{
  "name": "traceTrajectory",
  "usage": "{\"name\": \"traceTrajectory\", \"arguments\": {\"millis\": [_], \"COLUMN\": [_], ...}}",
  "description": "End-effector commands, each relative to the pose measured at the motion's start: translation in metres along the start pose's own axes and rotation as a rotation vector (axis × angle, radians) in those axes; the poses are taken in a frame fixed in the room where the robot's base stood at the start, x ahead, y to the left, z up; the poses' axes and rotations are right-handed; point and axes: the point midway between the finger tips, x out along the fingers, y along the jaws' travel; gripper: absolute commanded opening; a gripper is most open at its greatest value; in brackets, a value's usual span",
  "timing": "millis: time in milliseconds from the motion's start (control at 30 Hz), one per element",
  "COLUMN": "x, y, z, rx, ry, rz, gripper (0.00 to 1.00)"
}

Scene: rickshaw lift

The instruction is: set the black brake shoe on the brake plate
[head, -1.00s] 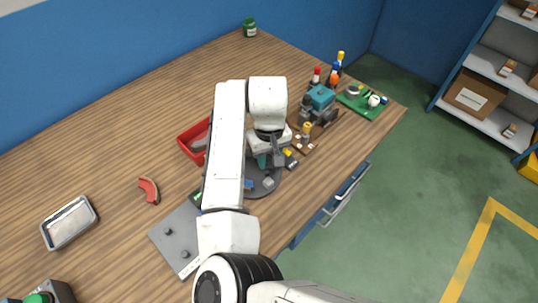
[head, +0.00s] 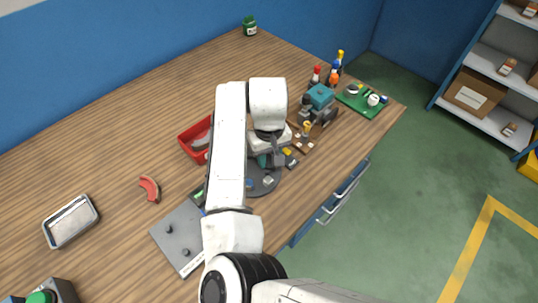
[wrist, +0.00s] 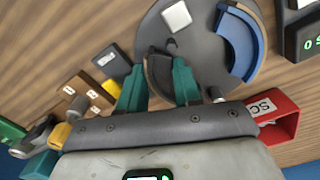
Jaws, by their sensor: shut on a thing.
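The brake plate is a dark grey round disc (wrist: 192,45), low in the middle of the head view (head: 262,187). A blue curved shoe (wrist: 243,45) lies along one side of it, and a pale square block (wrist: 177,16) sits near its edge. My gripper (wrist: 158,84) has teal fingers shut on the black brake shoe (wrist: 158,72), a dark curved piece with a brown lining. The shoe overlaps the plate on the side opposite the blue shoe; I cannot tell whether it touches the plate. In the head view my arm hides the shoe and part of the plate.
A red bin (head: 187,149) stands left of my arm. A red curved shoe (head: 149,189) and a metal tray (head: 70,222) lie farther left. A grey board (head: 175,238) is nearer. Small blocks, bottles (head: 334,72) and a green board (head: 363,101) crowd the right.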

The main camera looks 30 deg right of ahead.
Motion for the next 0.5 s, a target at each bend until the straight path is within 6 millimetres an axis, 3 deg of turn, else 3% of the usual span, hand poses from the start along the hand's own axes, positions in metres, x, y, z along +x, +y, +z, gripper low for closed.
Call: {"name": "traceTrajectory", "arguments": {"millis": [33, 67, 367, 500], "x": [-0.0002, -0.0002, -0.0001, -0.0001], "y": [0.0, 0.0, -0.0001, 0.0], "z": [-0.0001, -0.0001, 0.0, 0.0], "rx": [0.0, 0.0, 0.0, 0.0], "ry": [0.0, 0.0, 0.0, 0.0], "rz": [0.0, 0.0, 0.0, 0.0], "gripper": [0.0, 0.34, 0.63, 0.63]}}
